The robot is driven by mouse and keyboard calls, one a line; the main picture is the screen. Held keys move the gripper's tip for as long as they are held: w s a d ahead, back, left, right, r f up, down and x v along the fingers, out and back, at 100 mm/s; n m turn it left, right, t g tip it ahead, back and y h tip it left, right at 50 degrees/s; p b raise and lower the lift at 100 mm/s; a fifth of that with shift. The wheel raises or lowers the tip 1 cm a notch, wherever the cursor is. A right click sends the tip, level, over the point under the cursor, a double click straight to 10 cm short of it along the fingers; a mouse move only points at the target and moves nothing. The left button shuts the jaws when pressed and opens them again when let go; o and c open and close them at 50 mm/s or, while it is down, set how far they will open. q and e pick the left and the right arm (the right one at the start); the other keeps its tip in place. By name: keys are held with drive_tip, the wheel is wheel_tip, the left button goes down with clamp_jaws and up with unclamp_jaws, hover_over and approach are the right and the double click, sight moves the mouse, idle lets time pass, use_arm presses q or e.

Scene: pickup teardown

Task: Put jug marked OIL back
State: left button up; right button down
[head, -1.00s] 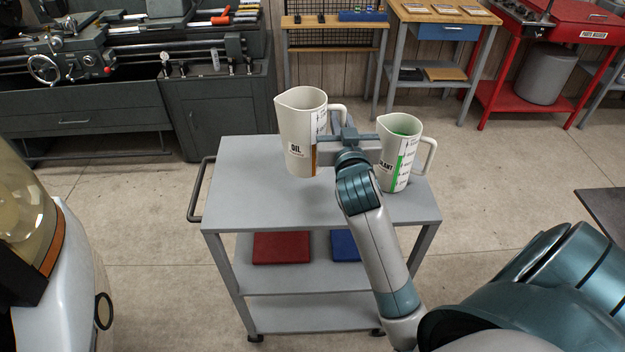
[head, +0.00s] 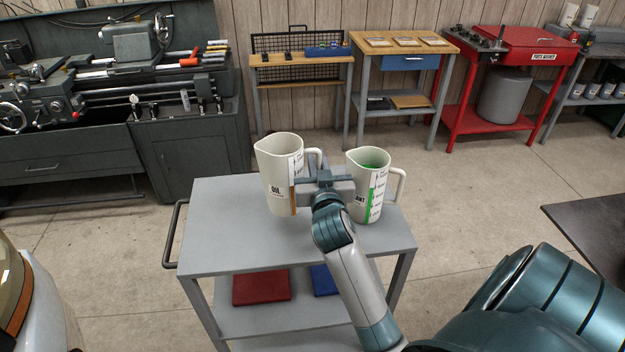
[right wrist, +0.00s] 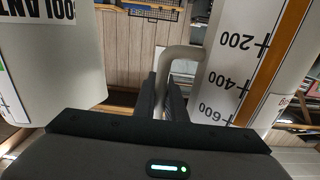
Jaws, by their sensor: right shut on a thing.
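The white jug marked OIL (head: 279,182), with an orange stripe, is upright at the top of the grey cart (head: 235,245). My right gripper (head: 325,180) is shut on its handle. In the right wrist view, the handle (right wrist: 178,60) passes between the fingers (right wrist: 163,100), with the OIL jug's scale (right wrist: 240,60) on the right. I cannot tell whether the jug's base touches the cart. A second white jug (head: 366,190), with a green stripe and a partly hidden label ending in "ANT", stands on the cart to the right. My left gripper is not in view.
The cart's lower shelf holds a red item (head: 262,287) and a blue item (head: 323,280). Benches, a lathe (head: 110,90) and a red parts washer (head: 520,60) stand behind. A dark table edge (head: 590,225) is at right. The cart top's left part is clear.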

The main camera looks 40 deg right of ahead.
drive_tip(key=shift+f, duration=1)
wheel_tip(320, 180, down, 4)
drive_tip(key=shift+r+p, duration=0.25)
drive_tip(key=shift+p, duration=0.05)
drive_tip(key=shift+f, duration=0.1)
drive_tip(key=c, duration=1.8)
unclamp_jaws()
drive_tip(key=shift+f, duration=0.1)
